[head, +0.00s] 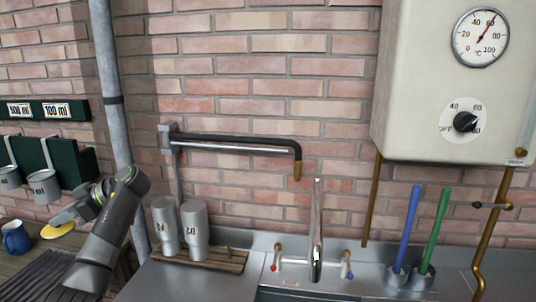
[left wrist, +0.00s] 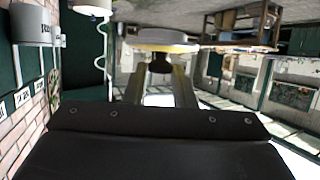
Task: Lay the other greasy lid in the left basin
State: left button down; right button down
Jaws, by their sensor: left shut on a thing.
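My left gripper (head: 66,216) is at the far left of the head view, shut on a round yellow lid (head: 57,231). In the left wrist view the same lid (left wrist: 158,47) lies across the fingertips, pale with a yellowish rim. Its dark knob (left wrist: 160,65) sits between the two fingers (left wrist: 160,76). The lid is in the air, apart from the sink. The steel sink (head: 305,293) shows only its back part at the bottom of the head view; the basin floors are out of view. My right gripper is not in view.
A blue mug (head: 15,239) stands near the lid. A tall tap (head: 316,235) rises behind the sink. Blue (head: 409,230) and green (head: 436,230) handles stand upright at the right.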

pick_arm(q)
jog(key=a+r, duration=0.2)
jog(key=shift+s+a+r+n+g, duration=0.25)
jog(key=shift+a+r+n+g, duration=0.05)
jog(key=shift+a+r+g, duration=0.1)
jog(key=shift+f, duration=0.3)
jog(key=w+d+f+m+t+h, duration=0.3)
jog(key=w+d+f+m+t, duration=0.1)
jog(key=f+m+t, duration=0.4)
jog(key=w+d+f+m+t+h, duration=0.3)
jog(key=w+d+f+m+t, duration=0.15)
jog(key=f+m+t, duration=0.35)
jog(key=w+d+m+t+h, duration=0.1)
jog(key=d+m+t+h, duration=0.1)
jog(key=d, duration=0.7)
jog(key=s+d+r+m+h, duration=0.1)
jog(key=d+r, duration=0.1)
jog(key=d, duration=0.3)
jog(key=s+d+r+m+h, duration=0.1)
jog(key=s+d+r+h, duration=0.1)
jog(key=d, duration=0.4)
jog(key=s+d+r+m+h, duration=0.1)
jog(key=s+d+r, duration=0.3)
jog(key=s, duration=0.2)
jog(key=s+d+r+m+h, duration=0.1)
jog(key=s+d+r, duration=0.3)
jog(key=s, duration=0.3)
jog(key=shift+d+r, duration=0.15)
jog(key=shift+r, duration=0.3)
